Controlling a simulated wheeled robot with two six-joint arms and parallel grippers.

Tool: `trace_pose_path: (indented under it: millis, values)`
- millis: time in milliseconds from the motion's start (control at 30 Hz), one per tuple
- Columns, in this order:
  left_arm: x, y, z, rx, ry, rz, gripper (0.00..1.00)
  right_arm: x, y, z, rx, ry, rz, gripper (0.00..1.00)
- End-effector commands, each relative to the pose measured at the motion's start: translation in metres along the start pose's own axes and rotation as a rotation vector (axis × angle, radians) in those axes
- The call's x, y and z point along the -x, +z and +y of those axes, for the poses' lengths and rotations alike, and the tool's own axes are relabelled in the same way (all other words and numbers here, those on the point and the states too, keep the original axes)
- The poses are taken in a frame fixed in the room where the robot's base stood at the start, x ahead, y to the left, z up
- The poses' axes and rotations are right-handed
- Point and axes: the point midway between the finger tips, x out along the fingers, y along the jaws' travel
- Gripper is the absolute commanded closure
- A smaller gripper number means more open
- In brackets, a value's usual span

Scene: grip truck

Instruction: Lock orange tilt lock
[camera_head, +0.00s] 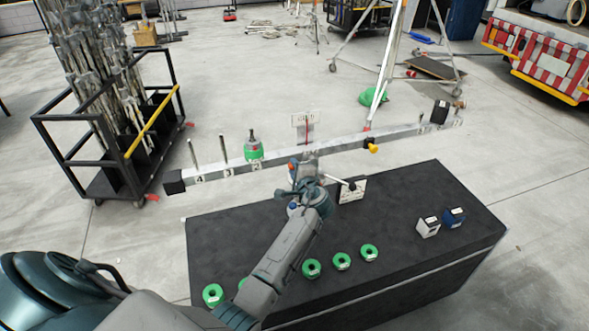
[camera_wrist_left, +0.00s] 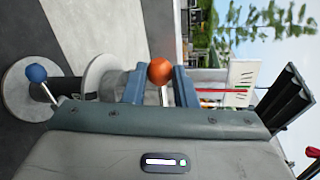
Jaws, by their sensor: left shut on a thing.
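The orange tilt lock knob (camera_wrist_left: 160,71) shows as a ball between the two blue fingers of my left gripper (camera_wrist_left: 160,88) in the left wrist view. My left gripper (camera_head: 301,180) is shut on it, in front of the middle of the long beam (camera_head: 345,145). In the head view only a small part of the orange knob (camera_head: 291,165) shows beside the gripper. A blue knob (camera_wrist_left: 36,73) on a thin rod stands apart from the fingers, at the left of the wrist view. My right gripper is not in view.
A green weight (camera_head: 254,151) sits on the beam's left half. A black table (camera_head: 400,215) holds several green rings (camera_head: 341,261), a white block (camera_head: 428,228) and a blue block (camera_head: 454,217). A yellow knob (camera_head: 372,148) is right of the gripper. A pole cart (camera_head: 105,185) stands left.

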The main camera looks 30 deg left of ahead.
Motion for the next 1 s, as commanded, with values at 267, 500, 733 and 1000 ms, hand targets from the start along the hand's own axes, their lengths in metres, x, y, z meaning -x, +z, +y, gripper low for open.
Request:
trace_pose_path:
  millis: [267, 500, 733, 1000]
  values:
    - [-0.001, 0.001, -0.003, -0.001, -0.005, -0.001, 1.00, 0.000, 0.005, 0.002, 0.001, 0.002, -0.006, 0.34]
    - [-0.001, 0.001, -0.002, -0.001, -0.004, -0.001, 0.54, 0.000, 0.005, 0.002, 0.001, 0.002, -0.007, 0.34]
    - [0.002, 0.000, -0.001, 0.000, -0.003, 0.000, 0.54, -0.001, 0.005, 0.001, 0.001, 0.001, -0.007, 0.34]
    - [0.040, -0.002, 0.003, 0.003, -0.002, 0.002, 0.54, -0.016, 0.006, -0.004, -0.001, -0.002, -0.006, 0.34]
